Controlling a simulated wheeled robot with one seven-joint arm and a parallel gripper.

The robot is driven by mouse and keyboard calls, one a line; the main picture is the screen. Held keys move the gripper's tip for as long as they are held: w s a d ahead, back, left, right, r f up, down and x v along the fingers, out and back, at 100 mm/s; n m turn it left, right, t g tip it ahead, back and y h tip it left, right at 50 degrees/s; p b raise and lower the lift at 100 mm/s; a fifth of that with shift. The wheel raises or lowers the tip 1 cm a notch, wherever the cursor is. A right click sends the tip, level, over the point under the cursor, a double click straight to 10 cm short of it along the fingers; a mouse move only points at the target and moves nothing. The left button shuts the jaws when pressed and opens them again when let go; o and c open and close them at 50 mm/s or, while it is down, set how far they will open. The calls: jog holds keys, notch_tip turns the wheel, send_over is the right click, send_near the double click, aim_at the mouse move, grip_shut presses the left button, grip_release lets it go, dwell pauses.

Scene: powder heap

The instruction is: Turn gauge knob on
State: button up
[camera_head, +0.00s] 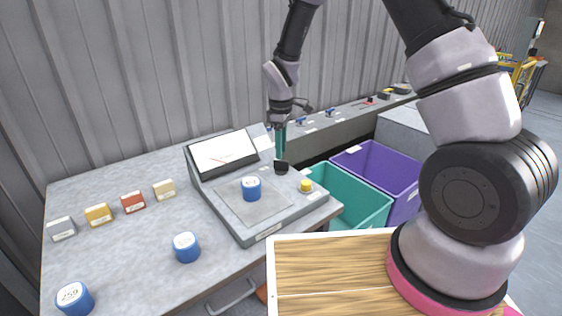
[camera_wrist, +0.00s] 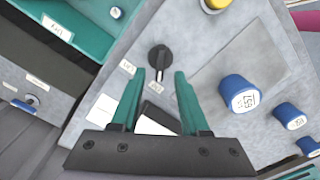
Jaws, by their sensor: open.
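The gauge (camera_head: 262,222) is a grey console with a tilted white screen (camera_head: 223,152), standing on the right part of the table. Its black knob (camera_head: 281,167) is on the panel's right side and also shows in the wrist view (camera_wrist: 158,59), with small white labels beside it. My gripper (camera_head: 279,156) is above the knob, pointing down. In the wrist view its teal fingers (camera_wrist: 159,75) are apart, with the knob just beyond the gap between their tips. I cannot tell whether they touch it. A blue weight (camera_head: 251,188) sits on the gauge's square plate.
A yellow button (camera_head: 305,186) is near the knob. Blue weights (camera_head: 186,247) (camera_head: 74,298) and several small coloured boxes (camera_head: 133,203) are on the table (camera_head: 130,255). Teal (camera_head: 345,199) and purple (camera_head: 383,167) bins stand to the right.

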aim_at(281, 161)
notch_tip(281, 161, down, 5)
jog(key=shift+f, duration=0.1)
dwell(0.3)
grip_shut()
